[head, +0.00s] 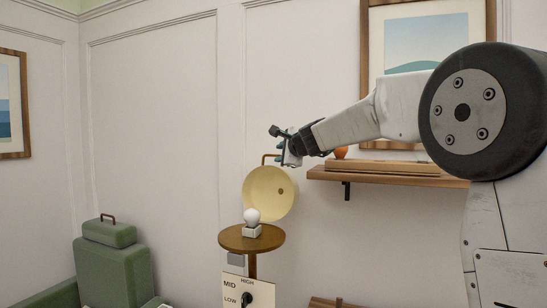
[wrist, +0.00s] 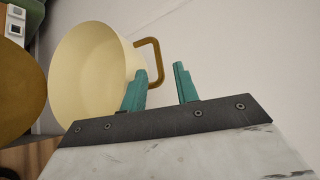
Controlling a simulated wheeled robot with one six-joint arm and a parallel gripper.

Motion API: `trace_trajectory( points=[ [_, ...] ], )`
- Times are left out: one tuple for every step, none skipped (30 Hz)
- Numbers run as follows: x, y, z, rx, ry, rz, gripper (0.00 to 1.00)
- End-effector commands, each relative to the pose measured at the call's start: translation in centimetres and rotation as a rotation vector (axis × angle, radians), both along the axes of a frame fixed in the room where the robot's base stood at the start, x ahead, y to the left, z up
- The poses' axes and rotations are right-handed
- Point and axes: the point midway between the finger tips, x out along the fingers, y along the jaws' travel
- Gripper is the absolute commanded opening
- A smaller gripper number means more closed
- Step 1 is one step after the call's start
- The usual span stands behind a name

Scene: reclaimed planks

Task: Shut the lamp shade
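The cream lamp shade (head: 268,192) is a round bowl tipped up on its side, its hollow facing the camera. The white bulb (head: 252,215) stands uncovered on a small base on the round wooden lamp top (head: 240,238). A brown loop handle (head: 266,157) sits on the shade's upper edge; it also shows in the wrist view (wrist: 157,58). My gripper (head: 279,146) is beside the handle, above the shade.
A wooden wall shelf (head: 385,175) lies behind and right of my gripper, carrying an orange object (head: 341,152). A dial panel (head: 247,292) marked LOW, MID and HIGH is below the lamp. A green armchair (head: 112,265) stands at the left. The air left of the shade is clear.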

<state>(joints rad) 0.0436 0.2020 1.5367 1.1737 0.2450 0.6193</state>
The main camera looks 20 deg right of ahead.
Motion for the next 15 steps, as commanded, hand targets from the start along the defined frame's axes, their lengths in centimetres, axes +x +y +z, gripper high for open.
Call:
trace_trajectory(
  points=[
    [0.9, 0.2, -0.4, -0.001, 0.002, 0.002, 0.3],
    [1.4, 0.3, -0.5, -0.001, 0.002, 0.002, 0.3],
    [2.0, 0.5, -0.7, -0.001, 0.002, 0.002, 0.3],
    [2.5, 0.6, -0.8, -0.002, 0.002, 0.002, 0.3],
    [2.9, 0.7, -0.9, -0.002, 0.002, 0.003, 0.3],
    [3.4, 0.8, -1.1, -0.003, 0.002, 0.003, 0.3],
    [3.8, 0.8, -1.1, -0.003, 0.002, 0.003, 0.3],
    [4.1, 0.9, -1.2, -0.003, 0.002, 0.003, 0.3],
    [4.4, 1.0, -1.3, -0.003, 0.002, 0.003, 0.3],
    [4.7, 1.0, -1.4, -0.003, 0.002, 0.003, 0.3],
    [4.9, 1.0, -1.4, -0.003, 0.002, 0.003, 0.3],
    [5.0, 1.1, -1.4, -0.003, 0.002, 0.003, 0.3],
    [5.1, 1.1, -1.4, -0.003, 0.002, 0.003, 0.3],
    [5.2, 1.1, -1.5, -0.002, 0.001, 0.003, 0.3],
    [5.2, 1.1, -1.5, -0.002, 0.001, 0.003, 0.3]
  ],
)
